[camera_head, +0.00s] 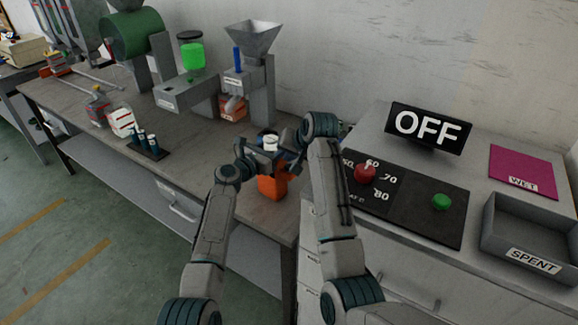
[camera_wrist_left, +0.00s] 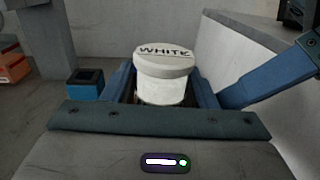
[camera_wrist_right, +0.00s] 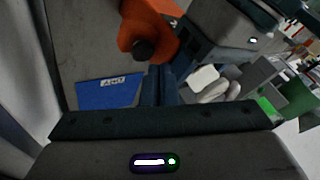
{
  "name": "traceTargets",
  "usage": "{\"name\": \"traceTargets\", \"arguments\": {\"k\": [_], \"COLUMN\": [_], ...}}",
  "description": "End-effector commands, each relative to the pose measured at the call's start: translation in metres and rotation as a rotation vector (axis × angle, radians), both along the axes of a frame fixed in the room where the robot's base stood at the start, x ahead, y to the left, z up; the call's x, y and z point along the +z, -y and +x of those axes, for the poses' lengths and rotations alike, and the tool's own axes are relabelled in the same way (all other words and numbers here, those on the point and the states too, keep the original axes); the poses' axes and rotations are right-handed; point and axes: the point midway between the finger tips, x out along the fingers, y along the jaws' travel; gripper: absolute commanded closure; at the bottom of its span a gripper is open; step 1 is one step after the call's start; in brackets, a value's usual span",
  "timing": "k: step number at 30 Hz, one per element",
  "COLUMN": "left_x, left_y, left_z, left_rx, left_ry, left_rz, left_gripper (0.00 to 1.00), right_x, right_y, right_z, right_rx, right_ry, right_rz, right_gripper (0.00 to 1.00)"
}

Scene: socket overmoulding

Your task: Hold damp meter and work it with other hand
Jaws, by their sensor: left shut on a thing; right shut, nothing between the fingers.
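The orange damp meter (camera_head: 272,187) hangs at my left gripper (camera_head: 266,158), over the front edge of the wooden bench. In the right wrist view the orange body (camera_wrist_right: 150,22) has a round black end, and my left gripper's blue finger reaches it. The left wrist view shows a lidded white jar marked WHITE between the blue fingers; the meter is hidden there. My right gripper (camera_wrist_right: 160,85) is shut and empty, its tips close to the meter; I cannot tell whether they touch. In the head view the right gripper (camera_head: 296,150) comes in from the right.
The white jar (camera_wrist_left: 165,75) stands behind the grippers. To the right are a dark panel with a red knob (camera_head: 365,173) and green button (camera_head: 441,202), an OFF screen (camera_head: 428,127), a magenta WET mat (camera_head: 524,170) and a SPENT tray (camera_head: 530,261). A hopper machine (camera_head: 253,75) stands behind.

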Motion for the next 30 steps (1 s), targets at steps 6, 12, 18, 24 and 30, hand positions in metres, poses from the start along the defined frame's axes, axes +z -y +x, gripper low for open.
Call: {"name": "traceTargets", "arguments": {"k": [6, 12, 18, 24, 30], "left_x": [-0.0004, -0.0004, -0.0003, -0.0004, -0.0003], "left_y": [0.0001, 0.0001, 0.0001, 0.0001, 0.0001], "left_z": [-0.0001, -0.0001, -0.0001, -0.0001, -0.0001], "left_rx": [0.000, 0.000, 0.000, 0.000, 0.000], "left_ry": [0.000, 0.000, 0.000, 0.000, 0.000], "left_rz": [0.000, 0.000, 0.000, 0.000, 0.000], "left_gripper": [0.75, 0.75, 0.75, 0.75, 0.75], "right_x": [0.0000, -0.0023, -0.0081, -0.0083, -0.0088], "right_y": [0.0000, 0.0000, 0.0001, 0.0002, 0.0002], "right_z": [0.0000, -0.0001, -0.0001, 0.0000, -0.0001], "right_rx": [0.000, 0.000, 0.000, 0.000, 0.000], "right_ry": [0.000, 0.000, 0.000, 0.000, 0.000], "right_rz": [0.000, 0.000, 0.000, 0.000, 0.000], "right_gripper": [1.00, 1.00, 1.00, 1.00, 1.00]}}
